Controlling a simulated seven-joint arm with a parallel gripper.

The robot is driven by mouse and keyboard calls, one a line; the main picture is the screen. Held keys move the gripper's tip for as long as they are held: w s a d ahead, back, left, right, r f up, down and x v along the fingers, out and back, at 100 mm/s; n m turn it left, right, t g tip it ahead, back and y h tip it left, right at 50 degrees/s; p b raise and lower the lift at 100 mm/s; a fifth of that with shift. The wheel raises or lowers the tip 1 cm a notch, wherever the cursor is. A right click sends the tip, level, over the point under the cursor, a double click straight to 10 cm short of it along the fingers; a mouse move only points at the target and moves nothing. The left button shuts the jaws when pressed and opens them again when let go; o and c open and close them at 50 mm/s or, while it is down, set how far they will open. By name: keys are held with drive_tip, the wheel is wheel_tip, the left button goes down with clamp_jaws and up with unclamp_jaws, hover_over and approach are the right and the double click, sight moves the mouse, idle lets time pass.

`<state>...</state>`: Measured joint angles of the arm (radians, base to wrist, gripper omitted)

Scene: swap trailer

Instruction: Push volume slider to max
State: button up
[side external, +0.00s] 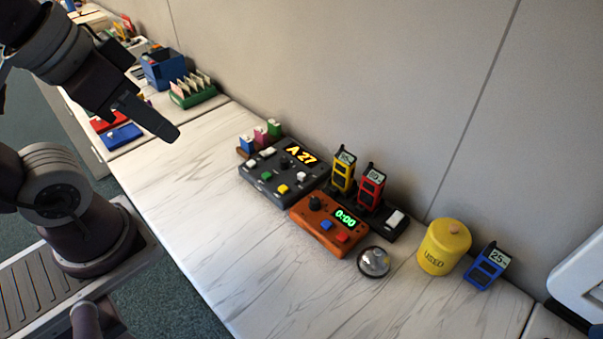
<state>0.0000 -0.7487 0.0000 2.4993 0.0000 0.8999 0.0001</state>
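A dark grey console (283,172) with a yellow "A 27" display, a black knob and several coloured buttons sits on the counter near the wall. An orange box (329,223) with a green "0:00" display, a black knob, a blue and a red button sits in front of it. I cannot pick out a volume slider on either at this size. My gripper (168,131) is in the air at upper left, left of both devices and touching neither. Its fingers overlap from this side, so I cannot tell whether they are apart.
Yellow (344,171) and red (371,186) handheld units stand in a black dock behind the orange box. A clear dome (374,261), a yellow "USED" canister (443,247) and a blue handheld unit (487,266) are to the right. The white counter (185,185) is clear left of the console.

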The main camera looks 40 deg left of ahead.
drive_tip(key=o, duration=0.6)
drive_tip(key=shift+g, duration=0.8)
drive_tip(key=w, duration=0.9)
drive_tip(key=shift+w+a, duration=0.25)
drive_tip(key=shift+w, duration=0.1)
drive_tip(key=g, duration=0.4)
hover_over(301, 175)
wheel_tip(301, 175, down, 26)
drive_tip(key=shift+r, duration=0.2)
wheel_tip(301, 175, down, 7)
drive_tip(key=shift+f, duration=0.1)
clamp_jaws()
